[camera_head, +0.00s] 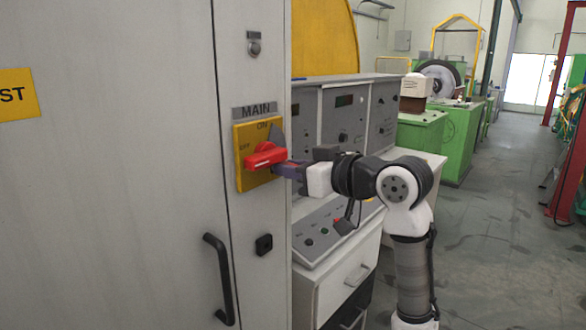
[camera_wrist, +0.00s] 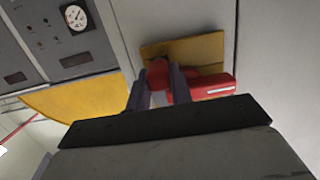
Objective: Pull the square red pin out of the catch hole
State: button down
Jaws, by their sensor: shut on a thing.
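The MAIN switch's yellow plate (camera_head: 243,178) is on the grey cabinet front, with a red handle (camera_head: 265,157) lying across it. My gripper (camera_head: 284,170) reaches in from the right, close against the handle's right end. In the wrist view, its two dark fingers (camera_wrist: 159,88) stand on either side of a rounded red piece (camera_wrist: 157,72) and are shut on it. The red handle (camera_wrist: 208,88), with a white mark, extends to the right of the fingers. I cannot tell the square pin apart from the red handle, and the catch hole is hidden.
A black door handle (camera_head: 219,279) and a small black latch (camera_head: 263,245) are below the switch. A grey control console (camera_head: 345,125) stands to the right of the cabinet, behind my arm. Open floor lies farther right (camera_head: 490,250).

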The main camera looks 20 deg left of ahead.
jog(key=shift+d, duration=0.2)
jog(key=shift+f+v, duration=0.2)
jog(key=shift+v, duration=1)
jog(key=shift+f+v, duration=0.15)
jog(key=shift+v, duration=1.05)
jog(key=shift+d, duration=0.1)
